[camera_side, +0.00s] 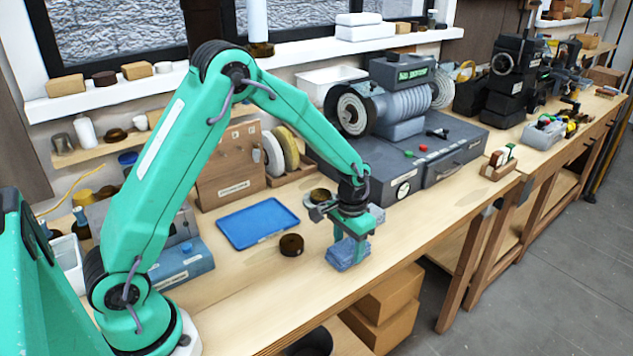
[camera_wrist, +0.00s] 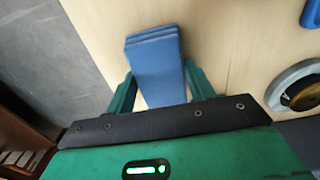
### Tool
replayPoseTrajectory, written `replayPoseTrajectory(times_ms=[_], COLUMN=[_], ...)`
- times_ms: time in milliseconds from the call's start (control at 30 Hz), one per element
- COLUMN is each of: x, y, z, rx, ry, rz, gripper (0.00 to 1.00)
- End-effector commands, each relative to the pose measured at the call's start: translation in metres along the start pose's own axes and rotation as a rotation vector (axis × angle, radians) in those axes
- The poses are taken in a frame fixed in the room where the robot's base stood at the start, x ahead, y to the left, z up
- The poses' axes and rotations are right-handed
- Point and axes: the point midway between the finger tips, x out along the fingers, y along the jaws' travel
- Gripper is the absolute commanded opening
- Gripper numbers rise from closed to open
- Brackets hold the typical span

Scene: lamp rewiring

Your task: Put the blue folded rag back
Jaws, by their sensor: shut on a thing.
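The blue folded rag (camera_side: 346,255) is near the front edge of the wooden bench in the side view. My gripper (camera_side: 351,236) points down over it, with its fingers at the rag. In the wrist view the rag (camera_wrist: 155,65) lies between the two green fingers of my gripper (camera_wrist: 155,90), which are shut on it. Its layered folded end faces away from the palm. I cannot tell whether the rag's underside touches the bench.
A blue tray (camera_side: 258,222) lies flat on the bench to the left. A small dark round piece (camera_side: 291,245) sits between tray and rag. A grey machine base (camera_side: 400,165) stands behind. Bare bench (camera_side: 265,300) lies in front, ending at a drop to the floor.

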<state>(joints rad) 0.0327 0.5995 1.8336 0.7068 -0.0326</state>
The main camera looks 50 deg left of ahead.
Motion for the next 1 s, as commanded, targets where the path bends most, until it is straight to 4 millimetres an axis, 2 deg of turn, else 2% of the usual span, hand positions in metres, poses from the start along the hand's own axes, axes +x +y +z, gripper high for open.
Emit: replayPoseTrajectory(times_ms=[33, 67, 167, 667, 867, 1000], x=[0.001, 0.002, 0.001, -0.006, -0.026, -0.048], y=[0.000, 0.000, 0.000, 0.000, 0.000, 0.000], z=[0.000, 0.000, 0.000, -0.001, -0.001, -0.001], rx=[0.000, 0.000, 0.000, 0.000, 0.000, 0.000], ry=[-0.001, -0.001, 0.000, 0.002, 0.004, 0.005], rz=[0.000, 0.000, 0.000, 0.000, 0.000, 0.000], gripper=[0.32, 0.56, 0.75, 0.76, 0.76, 0.76])
